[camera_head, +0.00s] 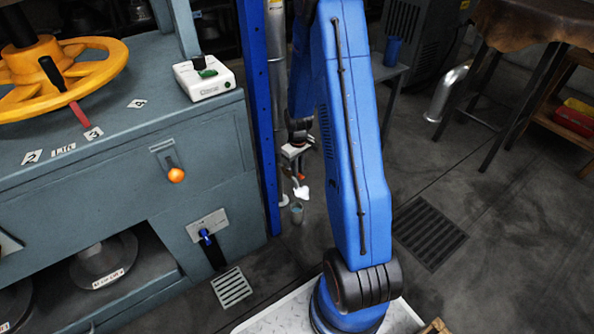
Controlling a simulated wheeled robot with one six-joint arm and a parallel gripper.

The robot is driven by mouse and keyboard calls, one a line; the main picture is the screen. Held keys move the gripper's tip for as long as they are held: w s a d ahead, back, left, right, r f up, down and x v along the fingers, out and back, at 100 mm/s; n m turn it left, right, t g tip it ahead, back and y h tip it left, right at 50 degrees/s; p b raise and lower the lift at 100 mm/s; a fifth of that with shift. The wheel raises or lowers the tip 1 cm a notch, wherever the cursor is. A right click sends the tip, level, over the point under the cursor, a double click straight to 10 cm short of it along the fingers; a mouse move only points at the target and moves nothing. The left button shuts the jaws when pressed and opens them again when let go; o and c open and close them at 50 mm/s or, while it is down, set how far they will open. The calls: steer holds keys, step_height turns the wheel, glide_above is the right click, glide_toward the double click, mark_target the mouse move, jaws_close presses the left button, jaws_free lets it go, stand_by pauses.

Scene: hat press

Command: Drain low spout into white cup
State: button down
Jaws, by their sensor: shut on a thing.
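The low spout is a small blue tap (206,237) on a metal plate, low on the front of the grey-green press. A dark strip runs down below it to the floor. My gripper (300,181) hangs beyond the press's right corner, to the right of the blue post and well apart from the spout. It is shut on a small white thing that looks like the white cup (303,193). The cup is too small to tell its tilt or contents. A grey round container or stand (297,212) shows just below it; I cannot tell whether they touch.
A floor grate (232,287) lies below the spout. An orange-knobbed lever (176,175), yellow handwheel (62,65) and white button box (204,78) are on the press. The blue post (259,120) stands between gripper and press. A blue cup (393,50) stands farther back.

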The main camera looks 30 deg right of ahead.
steer(key=c, duration=1.7)
jaws_free()
steer(key=shift+r, duration=0.15)
step_height(320, 180, up, 12)
steer(key=shift+f, duration=0.15)
